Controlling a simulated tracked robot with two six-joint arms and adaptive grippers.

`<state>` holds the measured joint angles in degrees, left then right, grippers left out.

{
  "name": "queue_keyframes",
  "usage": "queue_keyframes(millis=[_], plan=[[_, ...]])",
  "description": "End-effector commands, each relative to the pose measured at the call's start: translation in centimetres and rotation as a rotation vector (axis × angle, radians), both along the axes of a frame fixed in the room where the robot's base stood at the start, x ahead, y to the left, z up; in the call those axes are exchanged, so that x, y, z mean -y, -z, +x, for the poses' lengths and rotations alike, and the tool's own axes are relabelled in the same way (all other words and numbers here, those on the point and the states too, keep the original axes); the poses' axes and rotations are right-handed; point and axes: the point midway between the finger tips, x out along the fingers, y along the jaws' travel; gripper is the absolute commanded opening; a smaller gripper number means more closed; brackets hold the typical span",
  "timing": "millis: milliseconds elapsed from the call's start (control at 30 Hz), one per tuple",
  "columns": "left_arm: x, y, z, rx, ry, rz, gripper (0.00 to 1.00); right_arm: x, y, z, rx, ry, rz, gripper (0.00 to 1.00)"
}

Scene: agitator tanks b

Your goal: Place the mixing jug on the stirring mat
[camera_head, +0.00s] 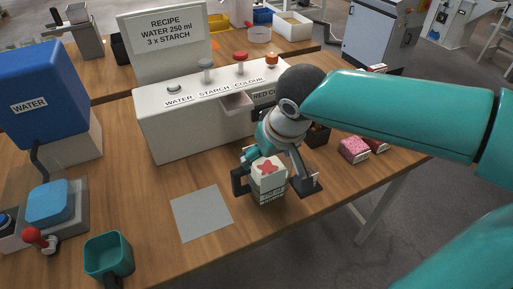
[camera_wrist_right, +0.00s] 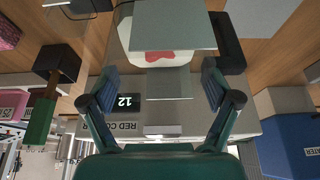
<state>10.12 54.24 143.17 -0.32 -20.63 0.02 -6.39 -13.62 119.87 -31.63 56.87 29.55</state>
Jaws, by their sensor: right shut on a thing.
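The mixing jug (camera_head: 268,183) is pale, with red inside its open top and a dark handle at its left. My right gripper (camera_head: 273,170) is at the jug, shut on it; the gripper and wrist hide part of its far side. The stirring mat (camera_head: 200,213) seems to be the bare, flat grey square on the table, left of the jug and apart from it. In the right wrist view the jug (camera_wrist_right: 158,57) shows beyond the fingers (camera_wrist_right: 160,85), partly covered by a grey plate. I cannot tell whether the jug touches the table. My left gripper is out of view.
The white dispenser (camera_head: 190,125) stands behind the mat. A blue water tank (camera_head: 38,90) is at the left. A teal cup (camera_head: 108,256) and a red-knobbed lever (camera_head: 38,237) stand front left. Pink packs (camera_head: 354,149) lie to the right, near the table edge.

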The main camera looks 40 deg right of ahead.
Motion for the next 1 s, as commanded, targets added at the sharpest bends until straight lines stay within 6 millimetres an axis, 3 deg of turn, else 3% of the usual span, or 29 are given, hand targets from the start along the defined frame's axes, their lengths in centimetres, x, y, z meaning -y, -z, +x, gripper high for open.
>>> queue_keyframes(millis=[400, 733, 1000], plan=[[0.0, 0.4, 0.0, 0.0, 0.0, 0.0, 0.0, -0.7, -0.1, -3.0, 0.003, -0.001, 0.0, 0.18], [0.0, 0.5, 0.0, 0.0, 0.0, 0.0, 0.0, -0.9, -0.1, -4.0, 0.003, -0.019, 0.0, 0.18], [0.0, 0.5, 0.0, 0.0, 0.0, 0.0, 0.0, -1.0, -0.7, -4.2, 0.004, -0.144, 0.001, 0.18]])
